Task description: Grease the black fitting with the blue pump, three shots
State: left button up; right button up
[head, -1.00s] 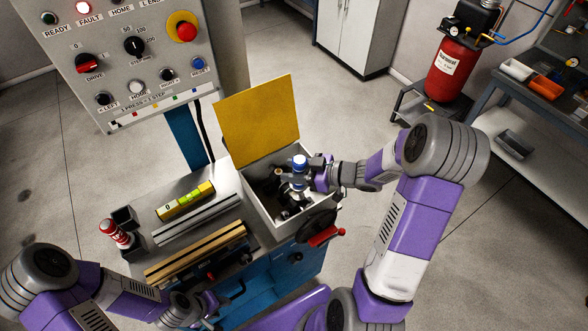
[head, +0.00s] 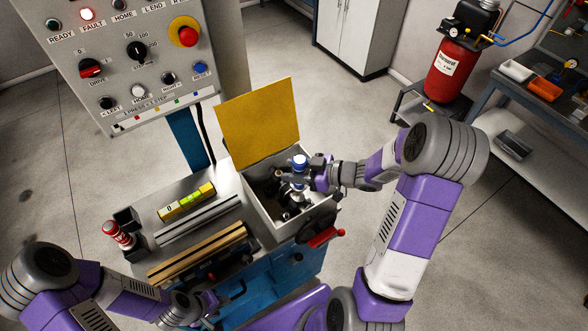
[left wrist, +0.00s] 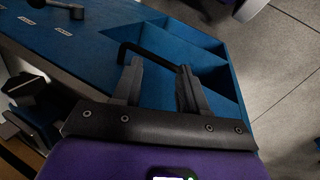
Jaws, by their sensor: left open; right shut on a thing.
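The blue pump (head: 299,161) shows as a blue cap on a pale body, upright inside the open grey box (head: 291,229). My right gripper (head: 297,179) is shut on it, reaching in from the right. The pump's lower end is among dark parts in the box, and I cannot tell whether it touches a fitting. I cannot single out the black fitting there. My left gripper (head: 211,303) is low in the head view, in front of the blue cabinet. In the left wrist view it (left wrist: 160,83) is open and empty, near a black bar handle (left wrist: 150,55).
The yellow lid (head: 258,121) stands open behind the box. A black handwheel with a red handle (head: 325,237) is at its front right. A red-and-white bottle (head: 117,232), a yellow-green level (head: 187,202) and rails share the bench. The control panel (head: 130,50) shows a lit red FAULT lamp.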

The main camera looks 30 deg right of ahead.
aim_at(294, 158)
jog(key=shift+r+p, duration=2.65)
jog(key=shift+r, duration=0.3)
jog(key=shift+f, duration=0.1)
